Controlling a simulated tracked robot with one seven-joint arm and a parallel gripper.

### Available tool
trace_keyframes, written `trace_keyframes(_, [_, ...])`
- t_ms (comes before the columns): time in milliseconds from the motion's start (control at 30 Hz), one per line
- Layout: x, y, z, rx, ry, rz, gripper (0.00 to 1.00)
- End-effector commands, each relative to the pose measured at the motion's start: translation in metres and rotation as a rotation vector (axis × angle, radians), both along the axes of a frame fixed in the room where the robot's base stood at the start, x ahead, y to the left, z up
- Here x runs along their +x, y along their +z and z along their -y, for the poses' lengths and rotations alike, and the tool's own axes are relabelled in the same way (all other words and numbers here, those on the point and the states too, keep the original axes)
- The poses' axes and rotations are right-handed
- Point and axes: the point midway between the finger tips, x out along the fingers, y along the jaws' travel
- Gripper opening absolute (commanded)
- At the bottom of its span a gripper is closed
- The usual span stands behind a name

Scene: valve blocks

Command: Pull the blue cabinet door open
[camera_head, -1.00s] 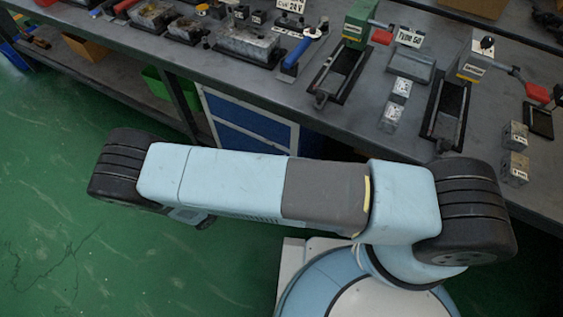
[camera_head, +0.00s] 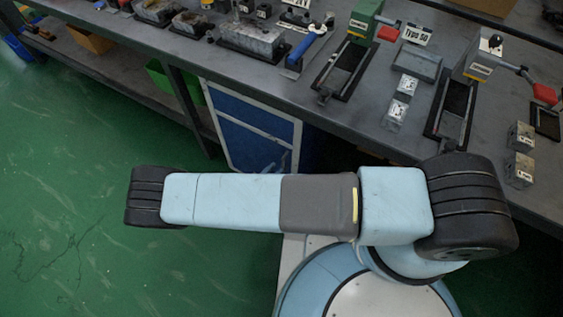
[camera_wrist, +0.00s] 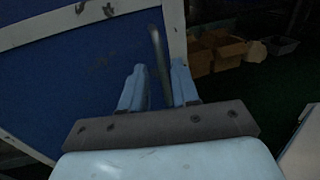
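The blue cabinet door (camera_head: 240,146) has a white frame and stands under the workbench, its lower part hidden by my arm in the head view. In the wrist view the blue door panel (camera_wrist: 75,75) fills the left, with a white frame edge on its right. A dark bar handle (camera_wrist: 157,45) runs down near that edge. My gripper (camera_wrist: 158,66) is open, one finger on each side of the handle. I see gaps beside the bar and cannot tell whether either finger touches it.
The grey workbench (camera_head: 300,97) above the door carries vices, metal blocks and tools. A green bin (camera_head: 165,78) is left of the cabinet. Cardboard boxes (camera_wrist: 218,50) lie in the dark area right of the door. Green floor (camera_head: 70,190) is open at left.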

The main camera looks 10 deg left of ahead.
Motion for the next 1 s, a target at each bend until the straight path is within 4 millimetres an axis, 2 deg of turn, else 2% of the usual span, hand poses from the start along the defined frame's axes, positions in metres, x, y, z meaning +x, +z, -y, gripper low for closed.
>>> trace_keyframes(100, [0.017,0.000,0.012,-0.001,-0.003,0.001,0.30])
trace_keyframes(300, [0.037,0.000,0.025,-0.001,-0.002,0.001,0.30])
trace_keyframes(500, [0.044,0.000,0.030,0.001,-0.002,-0.001,0.30])
trace_keyframes(767, [0.045,0.000,0.030,0.001,-0.002,0.000,0.30])
trace_keyframes(1000, [0.045,0.000,0.030,0.001,-0.002,0.000,0.07])
